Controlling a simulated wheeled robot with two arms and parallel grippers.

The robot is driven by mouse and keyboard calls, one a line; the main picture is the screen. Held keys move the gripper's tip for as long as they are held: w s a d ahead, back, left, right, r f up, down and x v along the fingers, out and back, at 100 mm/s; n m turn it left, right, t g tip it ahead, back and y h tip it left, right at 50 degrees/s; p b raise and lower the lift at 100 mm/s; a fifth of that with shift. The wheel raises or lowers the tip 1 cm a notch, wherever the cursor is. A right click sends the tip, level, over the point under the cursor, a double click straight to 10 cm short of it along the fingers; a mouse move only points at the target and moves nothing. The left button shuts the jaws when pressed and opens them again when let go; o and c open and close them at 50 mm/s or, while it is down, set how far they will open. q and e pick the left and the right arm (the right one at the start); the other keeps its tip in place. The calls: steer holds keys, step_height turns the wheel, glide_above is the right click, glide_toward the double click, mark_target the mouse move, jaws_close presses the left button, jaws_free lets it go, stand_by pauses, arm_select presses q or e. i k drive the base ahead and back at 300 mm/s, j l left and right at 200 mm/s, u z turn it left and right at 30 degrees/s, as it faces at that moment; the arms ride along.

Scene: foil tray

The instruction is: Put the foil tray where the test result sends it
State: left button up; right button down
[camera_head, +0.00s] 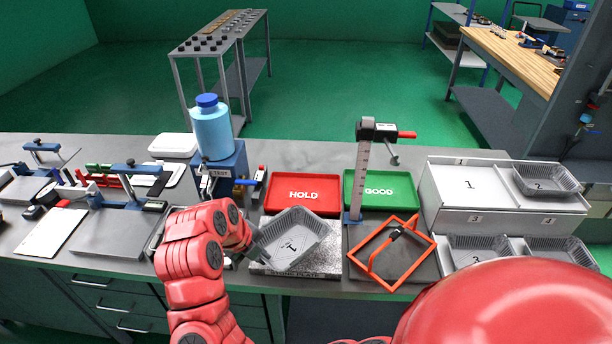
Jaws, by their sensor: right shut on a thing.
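The foil tray marked 1 (302,238) is a grey, open tray, tilted above a speckled grey plate (330,265); I cannot tell whether they touch. My right gripper (257,251) is shut on the tray's left edge, its jaws partly hidden. My left gripper is not in view. A red tray marked HOLD (292,208) and a green tray marked GOOD (402,200) lie behind it. A blue test stand (238,166) carries a blue bottle (212,134) at the back. I see no readable test result.
A gauge post (362,170) and an orange frame (420,228) on a dark plate stand right of the tray. A numbered white rack (455,222) at the right holds several other foil trays. Clamps and a white board (52,232) crowd the bench's left side.

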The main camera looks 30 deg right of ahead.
mark_target(304, 196)
steer(key=i+l, duration=0.75)
steer(key=l, duration=0.1)
